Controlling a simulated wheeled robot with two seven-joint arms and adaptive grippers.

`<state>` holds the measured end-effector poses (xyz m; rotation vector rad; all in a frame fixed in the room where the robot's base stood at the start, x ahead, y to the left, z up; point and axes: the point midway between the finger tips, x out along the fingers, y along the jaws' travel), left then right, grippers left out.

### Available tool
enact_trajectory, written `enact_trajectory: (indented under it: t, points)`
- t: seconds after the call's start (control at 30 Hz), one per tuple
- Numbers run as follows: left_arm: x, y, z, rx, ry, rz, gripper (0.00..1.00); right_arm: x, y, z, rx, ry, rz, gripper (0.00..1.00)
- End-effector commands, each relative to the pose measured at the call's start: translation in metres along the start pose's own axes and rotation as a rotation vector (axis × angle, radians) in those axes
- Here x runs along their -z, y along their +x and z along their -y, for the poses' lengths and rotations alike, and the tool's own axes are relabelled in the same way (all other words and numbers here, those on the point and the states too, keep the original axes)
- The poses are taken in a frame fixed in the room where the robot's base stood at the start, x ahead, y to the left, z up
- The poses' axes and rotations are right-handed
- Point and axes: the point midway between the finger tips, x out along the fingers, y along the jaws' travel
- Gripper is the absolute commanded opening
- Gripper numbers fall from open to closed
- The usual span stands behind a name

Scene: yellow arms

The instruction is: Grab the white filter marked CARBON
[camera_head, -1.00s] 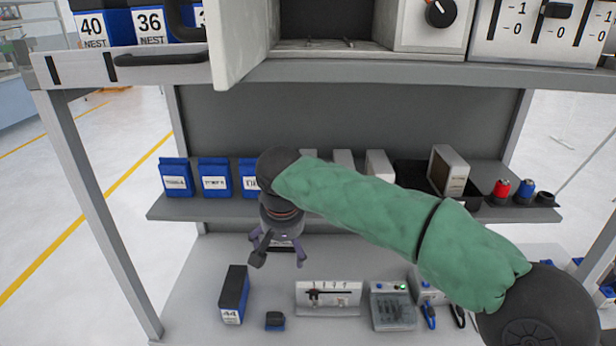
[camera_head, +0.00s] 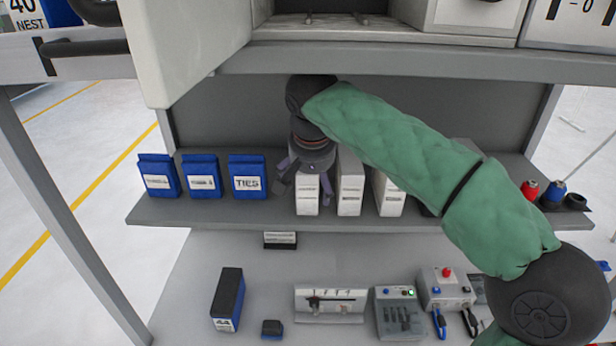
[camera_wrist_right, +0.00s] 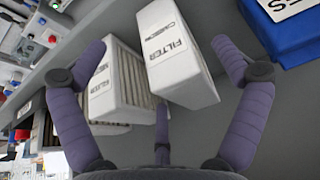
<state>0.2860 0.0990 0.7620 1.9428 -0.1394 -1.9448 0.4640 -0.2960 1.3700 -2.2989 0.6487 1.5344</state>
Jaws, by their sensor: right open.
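The white filter marked CARBON (camera_wrist_right: 178,52) shows in the right wrist view, its label facing me, between the spread fingers. In the head view it is the leftmost white filter (camera_head: 307,197) on the middle shelf, right of the blue TIES bin. My right gripper (camera_wrist_right: 157,60) is open and empty. In the head view, my right gripper (camera_head: 302,178) is at the front of this filter and partly covers its top. I cannot tell whether a finger touches it. My left gripper is not in view.
A second white filter (camera_wrist_right: 112,90) stands close beside it, and another (camera_head: 388,195) stands further right. The blue TIES bin (camera_head: 247,177) is to the left. The shelf above (camera_head: 330,62) overhangs. A blue-and-black box (camera_head: 228,298) and small devices (camera_head: 398,312) stand on the worktop below.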

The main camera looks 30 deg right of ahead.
Motion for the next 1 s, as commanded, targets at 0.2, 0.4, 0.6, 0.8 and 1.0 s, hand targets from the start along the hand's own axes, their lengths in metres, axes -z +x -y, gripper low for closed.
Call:
enact_trajectory:
  t: [0.2,0.4,0.6,0.8,1.0]
  points:
    - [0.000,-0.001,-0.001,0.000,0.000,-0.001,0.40,0.029,0.013,0.000,-0.002,0.001,0.001,0.97]
    - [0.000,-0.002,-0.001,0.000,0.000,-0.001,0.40,0.037,0.015,0.000,0.000,0.000,0.000,0.97]
    - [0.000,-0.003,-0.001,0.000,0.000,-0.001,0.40,0.051,0.022,0.000,-0.001,0.001,0.001,0.97]
    - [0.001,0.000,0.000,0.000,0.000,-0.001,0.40,0.068,0.041,0.000,-0.002,0.000,0.003,0.97]
    - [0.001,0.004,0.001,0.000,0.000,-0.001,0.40,0.068,0.059,0.000,0.000,0.000,0.001,0.97]
